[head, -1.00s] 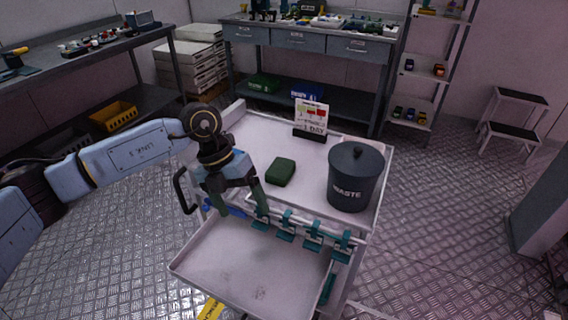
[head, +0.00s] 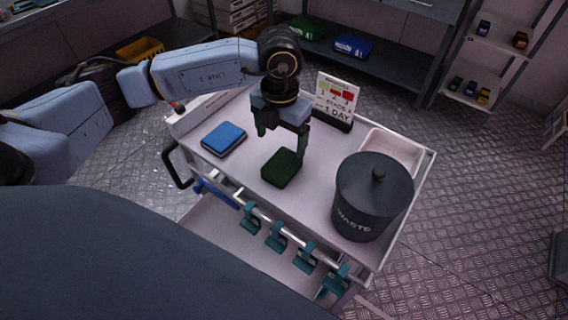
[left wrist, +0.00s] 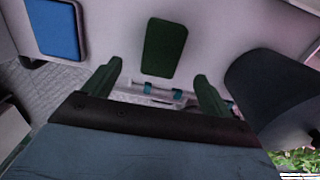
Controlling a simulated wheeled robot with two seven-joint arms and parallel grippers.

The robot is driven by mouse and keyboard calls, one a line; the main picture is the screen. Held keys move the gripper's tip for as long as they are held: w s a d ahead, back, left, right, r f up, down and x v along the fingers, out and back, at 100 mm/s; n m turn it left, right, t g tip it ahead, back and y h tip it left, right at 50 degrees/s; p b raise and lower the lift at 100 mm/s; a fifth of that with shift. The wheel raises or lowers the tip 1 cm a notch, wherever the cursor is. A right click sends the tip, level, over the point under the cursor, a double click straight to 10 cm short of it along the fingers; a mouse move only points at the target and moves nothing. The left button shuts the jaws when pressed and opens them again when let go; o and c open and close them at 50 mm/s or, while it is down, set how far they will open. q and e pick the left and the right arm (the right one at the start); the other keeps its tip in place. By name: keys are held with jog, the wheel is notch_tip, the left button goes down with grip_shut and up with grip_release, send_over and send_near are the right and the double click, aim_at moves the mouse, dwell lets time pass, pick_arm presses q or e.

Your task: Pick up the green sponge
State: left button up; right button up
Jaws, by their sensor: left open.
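The green sponge (head: 282,168) lies flat on the top of the white cart (head: 236,178), near its middle. My left gripper (head: 281,146) is open and empty, with its fingers pointing down above the sponge. In the left wrist view the sponge (left wrist: 164,47) shows ahead of and between the two open fingers (left wrist: 158,84), and it is not held. My right gripper does not show in either view.
A blue block or book (head: 224,138) lies left of the sponge. A dark waste bin (head: 372,200) stands to the right, a white tray (head: 408,150) behind it. A sign (head: 336,98) stands at the back. Teal clips (head: 276,236) line the front rail.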

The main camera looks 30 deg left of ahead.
aim_at(282, 163)
pick_arm(q)
notch_tip(282, 163, down, 3)
jog(key=shift+f, duration=0.65)
jog(key=f, duration=0.3)
jog(key=shift+s+d+f+b, duration=0.1)
jog(key=shift+d+f+b, duration=0.1)
jog(key=shift+f+b, duration=0.15)
jog(key=shift+f, duration=0.35)
jog(key=shift+c, duration=0.7)
jog(key=c, duration=1)
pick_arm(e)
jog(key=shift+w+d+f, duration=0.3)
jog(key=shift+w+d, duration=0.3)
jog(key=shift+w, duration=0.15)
